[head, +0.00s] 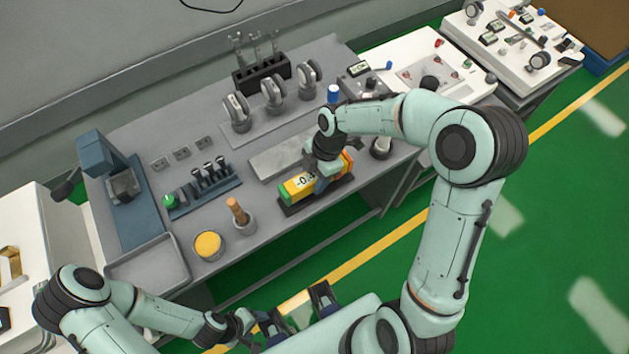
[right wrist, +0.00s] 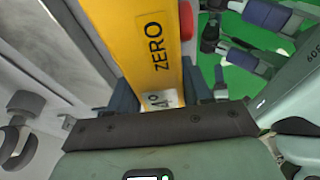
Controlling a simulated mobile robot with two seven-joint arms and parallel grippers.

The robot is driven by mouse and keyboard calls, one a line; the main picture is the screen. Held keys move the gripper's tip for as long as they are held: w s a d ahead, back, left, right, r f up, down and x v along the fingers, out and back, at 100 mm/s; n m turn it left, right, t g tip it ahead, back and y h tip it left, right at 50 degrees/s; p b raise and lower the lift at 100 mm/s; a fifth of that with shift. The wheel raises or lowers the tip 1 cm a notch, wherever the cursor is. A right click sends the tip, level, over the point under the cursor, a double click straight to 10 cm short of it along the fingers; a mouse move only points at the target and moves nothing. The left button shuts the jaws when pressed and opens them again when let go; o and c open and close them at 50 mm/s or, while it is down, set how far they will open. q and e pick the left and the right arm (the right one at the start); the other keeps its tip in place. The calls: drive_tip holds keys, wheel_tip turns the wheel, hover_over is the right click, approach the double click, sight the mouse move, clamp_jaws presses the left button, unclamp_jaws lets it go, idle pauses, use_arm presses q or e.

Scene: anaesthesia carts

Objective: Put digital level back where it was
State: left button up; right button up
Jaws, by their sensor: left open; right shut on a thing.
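The digital level (head: 298,187) is a yellow bar with a lit display and an orange-red end, at the front edge of the grey bench. My right gripper (head: 325,166) is shut on it from above, near its middle. In the right wrist view the level (right wrist: 150,45) passes between the two dark fingers, its "ZERO" marking showing. A dark holder (head: 318,200) lies directly under the level; I cannot tell whether they touch. My left gripper (head: 297,311) is open and empty, in front of the bench and away from the level.
A long grey plate (head: 280,159) lies just behind the level. A wooden-handled tool (head: 238,212) and a yellow-topped round pot (head: 208,244) stand to the left. Dial gauges (head: 272,92) stand behind. An empty grey tray (head: 148,266) is at the bench's left end.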

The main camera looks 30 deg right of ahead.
sight(314, 183)
drive_tip(key=shift+f, duration=1.45)
drive_tip(key=shift+f, duration=0.2)
drive_tip(key=o, duration=1.4)
drive_tip(key=shift+c, duration=0.2)
drive_tip(key=shift+r, duration=0.1)
drive_tip(key=shift+d+r, duration=0.1)
drive_tip(key=shift+r, duration=0.35)
drive_tip(key=p+v, duration=0.1)
drive_tip(key=v, duration=1)
drive_tip(key=shift+d+r, duration=0.1)
drive_tip(key=shift+r, duration=0.05)
